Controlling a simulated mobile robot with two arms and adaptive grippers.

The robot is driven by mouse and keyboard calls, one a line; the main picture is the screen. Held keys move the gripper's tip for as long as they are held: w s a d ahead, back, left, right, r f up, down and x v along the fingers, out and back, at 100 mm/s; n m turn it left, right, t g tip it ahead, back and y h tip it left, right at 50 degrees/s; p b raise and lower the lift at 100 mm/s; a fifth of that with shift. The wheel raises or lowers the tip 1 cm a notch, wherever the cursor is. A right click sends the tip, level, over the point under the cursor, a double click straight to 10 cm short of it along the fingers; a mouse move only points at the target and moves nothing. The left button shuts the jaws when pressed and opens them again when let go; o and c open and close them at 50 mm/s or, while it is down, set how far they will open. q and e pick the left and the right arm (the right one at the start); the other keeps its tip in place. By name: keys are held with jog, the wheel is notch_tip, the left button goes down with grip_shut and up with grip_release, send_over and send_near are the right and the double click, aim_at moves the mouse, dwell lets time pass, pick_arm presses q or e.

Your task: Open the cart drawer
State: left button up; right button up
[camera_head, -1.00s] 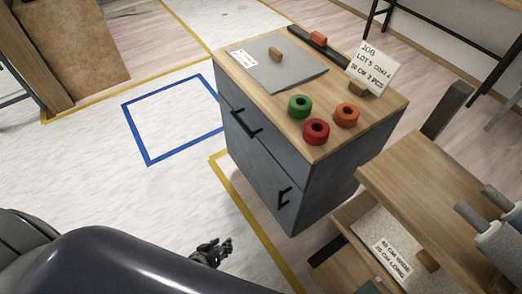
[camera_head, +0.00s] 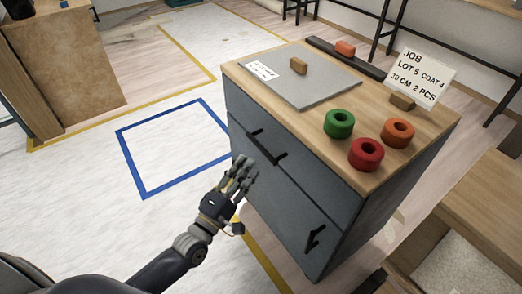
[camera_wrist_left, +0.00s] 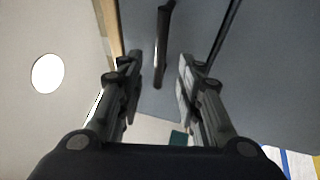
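The cart (camera_head: 345,185) has a grey body and a wooden top. Its upper drawer front (camera_head: 290,160) sits flush with the body and bears a black bar handle (camera_head: 266,148). My left gripper (camera_head: 243,172) is in front of the drawer, just left of and below the handle. In the left wrist view the gripper (camera_wrist_left: 158,82) is open and empty, and the dark handle (camera_wrist_left: 162,45) shows between its fingers, seemingly ahead of the fingertips. Contact is not visible. My right gripper is out of view.
A lower door with a black handle (camera_head: 315,238) is under the drawer. Green (camera_head: 338,124), orange (camera_head: 398,133) and red (camera_head: 366,154) rolls, a grey plate (camera_head: 305,85) and a job card (camera_head: 421,77) stand on top. The blue floor square (camera_head: 175,147) is empty.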

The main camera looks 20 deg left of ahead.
aim_at(261, 146)
pick_arm(q)
jog(key=x, duration=0.8)
jog(key=shift+b, duration=0.3)
jog(key=shift+w, duration=0.2)
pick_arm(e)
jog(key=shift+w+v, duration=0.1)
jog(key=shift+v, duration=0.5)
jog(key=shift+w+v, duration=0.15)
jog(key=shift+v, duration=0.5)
pick_arm(q)
grip_shut()
